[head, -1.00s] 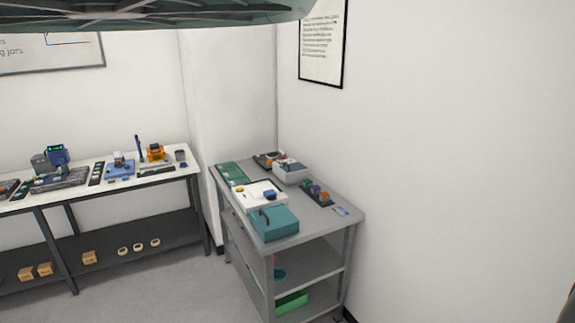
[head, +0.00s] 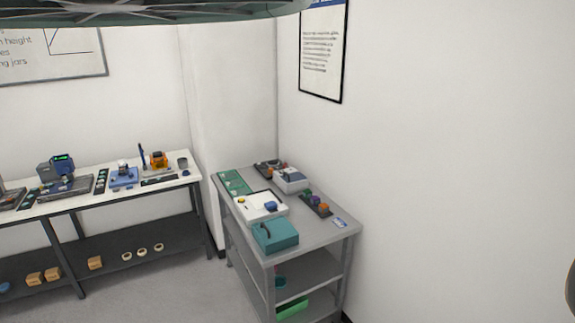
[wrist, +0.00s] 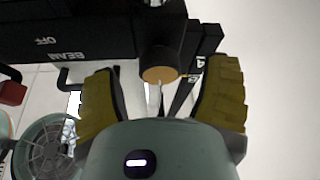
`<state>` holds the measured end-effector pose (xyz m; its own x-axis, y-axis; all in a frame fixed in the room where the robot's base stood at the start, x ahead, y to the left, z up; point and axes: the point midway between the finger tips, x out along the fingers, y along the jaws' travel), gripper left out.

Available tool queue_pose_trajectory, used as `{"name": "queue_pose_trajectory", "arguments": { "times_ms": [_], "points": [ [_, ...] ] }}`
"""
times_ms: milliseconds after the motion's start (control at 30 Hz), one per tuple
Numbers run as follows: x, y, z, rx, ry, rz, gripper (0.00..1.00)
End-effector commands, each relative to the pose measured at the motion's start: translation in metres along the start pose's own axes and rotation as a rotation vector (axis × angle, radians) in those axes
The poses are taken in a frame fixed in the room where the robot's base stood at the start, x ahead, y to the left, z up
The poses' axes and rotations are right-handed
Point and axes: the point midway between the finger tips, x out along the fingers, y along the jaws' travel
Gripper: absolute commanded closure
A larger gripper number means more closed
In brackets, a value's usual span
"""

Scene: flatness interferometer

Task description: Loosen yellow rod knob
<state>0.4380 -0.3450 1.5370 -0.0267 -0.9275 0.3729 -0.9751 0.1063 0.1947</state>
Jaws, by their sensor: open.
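In the wrist view my gripper (wrist: 160,88) is open and empty, with one olive-yellow padded finger on each side. A dark round knob with an orange-yellow end face (wrist: 160,75) shows between the fingertips, nearer the upper middle. I see a gap between it and each finger. It adjoins a black body with upside-down lettering "BEAM OFF" (wrist: 65,40). A thin, pale, pointed piece shows just below the knob face; I cannot tell what it is joined to. My gripper does not show in the head view.
In the wrist view black bars (wrist: 205,50) run beside the right finger, and a dark red piece (wrist: 12,92) is at far left. In the head view a grey cart (head: 335,228) holding a teal box (head: 275,238) stands by the wall, right of a white-topped bench (head: 95,190).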

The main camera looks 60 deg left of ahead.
Motion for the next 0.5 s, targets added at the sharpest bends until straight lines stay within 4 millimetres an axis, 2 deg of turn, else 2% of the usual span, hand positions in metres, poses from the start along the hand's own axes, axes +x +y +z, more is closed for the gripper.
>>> {"name": "queue_pose_trajectory", "arguments": {
  "times_ms": [33, 200, 500],
  "points": [
    [0.003, -0.004, -0.007, 0.000, 0.000, -0.016, 0.25],
    [0.009, -0.009, -0.006, 0.006, -0.004, -0.025, 0.25],
    [0.021, -0.003, -0.003, 0.000, 0.000, -0.009, 0.25]
  ]
}}
